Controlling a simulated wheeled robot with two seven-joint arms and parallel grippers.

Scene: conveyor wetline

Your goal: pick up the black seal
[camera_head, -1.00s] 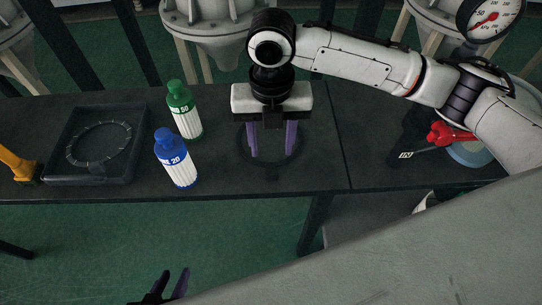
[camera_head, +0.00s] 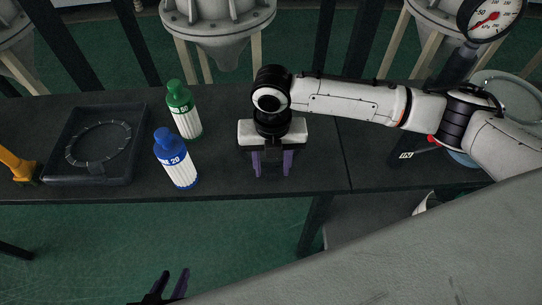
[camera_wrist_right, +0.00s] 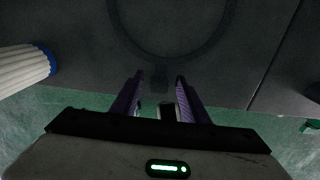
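The black seal (camera_wrist_right: 128,44) is a thin dark ring with a small tab, lying flat on the dark table. In the right wrist view its near arc and tab show just beyond my fingertips. In the head view my right gripper and wrist hide most of it. My right gripper (camera_head: 272,168) points down over the seal's near side. Its purple fingers (camera_wrist_right: 160,80) are apart, with the tab seen between their tips and nothing held. Whether they touch the table is unclear. My left gripper (camera_head: 168,288) is low in the head view, fingers apart and empty, away from the table.
A blue-capped bottle (camera_head: 176,160) and a green-capped bottle (camera_head: 183,110) stand left of my right gripper. Further left is a black tray (camera_head: 130,170) with a ring, beside a yellow object (camera_head: 17,165). A red-handled item (camera_head: 432,139) lies right, partly behind my arm.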

